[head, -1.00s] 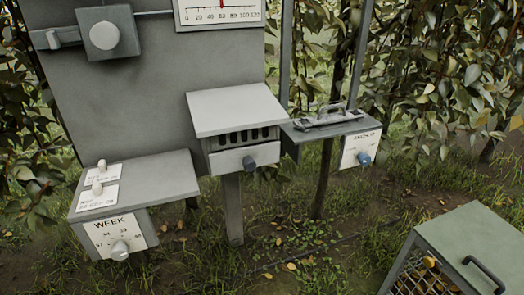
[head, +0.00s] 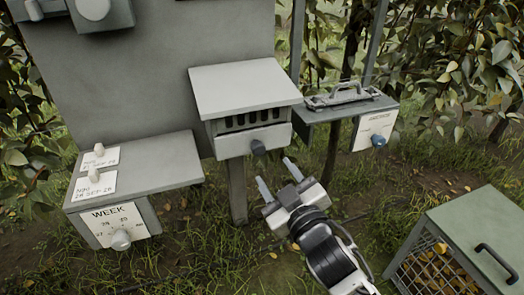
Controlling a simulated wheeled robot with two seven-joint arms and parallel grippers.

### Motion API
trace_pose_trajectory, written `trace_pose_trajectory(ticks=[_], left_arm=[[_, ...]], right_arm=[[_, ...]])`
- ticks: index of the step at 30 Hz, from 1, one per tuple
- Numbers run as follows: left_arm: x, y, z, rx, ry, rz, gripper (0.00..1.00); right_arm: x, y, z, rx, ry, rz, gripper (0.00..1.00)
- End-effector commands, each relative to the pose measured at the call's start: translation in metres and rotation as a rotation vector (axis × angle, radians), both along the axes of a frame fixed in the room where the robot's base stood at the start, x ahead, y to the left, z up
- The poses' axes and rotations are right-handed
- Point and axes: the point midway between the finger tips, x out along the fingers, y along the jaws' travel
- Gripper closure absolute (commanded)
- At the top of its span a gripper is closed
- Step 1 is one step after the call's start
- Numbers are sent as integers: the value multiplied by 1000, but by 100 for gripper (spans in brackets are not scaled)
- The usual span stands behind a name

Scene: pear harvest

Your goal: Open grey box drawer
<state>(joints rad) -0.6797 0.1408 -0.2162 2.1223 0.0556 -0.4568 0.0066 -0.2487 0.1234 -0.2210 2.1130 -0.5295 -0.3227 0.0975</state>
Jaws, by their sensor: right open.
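The grey box (head: 245,88) has a sloped pale lid and a slotted front, and it stands on a post in the middle of the head view. Its drawer front (head: 233,145) is below the slots and carries a dark round knob (head: 258,147). The drawer looks shut. My right gripper (head: 276,173) comes up from the bottom right. Its two fingers are apart and empty, just below and in front of the knob, and do not visibly touch it. My left gripper is not in view.
A grey shelf box with a WEEK dial (head: 120,238) stands at the left. A shelf with a metal clamp (head: 342,95) and a blue-knobbed panel (head: 376,128) is at the right.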

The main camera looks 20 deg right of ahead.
Motion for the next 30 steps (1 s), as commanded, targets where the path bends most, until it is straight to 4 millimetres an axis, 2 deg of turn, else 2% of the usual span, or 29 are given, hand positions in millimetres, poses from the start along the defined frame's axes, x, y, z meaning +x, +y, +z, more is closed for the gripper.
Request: trace_pose_trajectory(ticks=[1,6,12,18,25,30], left_arm=[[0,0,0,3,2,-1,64],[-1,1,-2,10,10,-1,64],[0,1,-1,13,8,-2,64],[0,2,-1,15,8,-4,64],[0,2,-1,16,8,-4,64],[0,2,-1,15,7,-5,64]], right_arm=[[13,1,2,-1,-3,0,50],[47,4,1,0,-2,1,50],[73,7,0,2,1,1,50],[82,7,0,2,2,0,50],[82,7,0,2,2,0,50],[81,7,-1,2,2,1,97]])
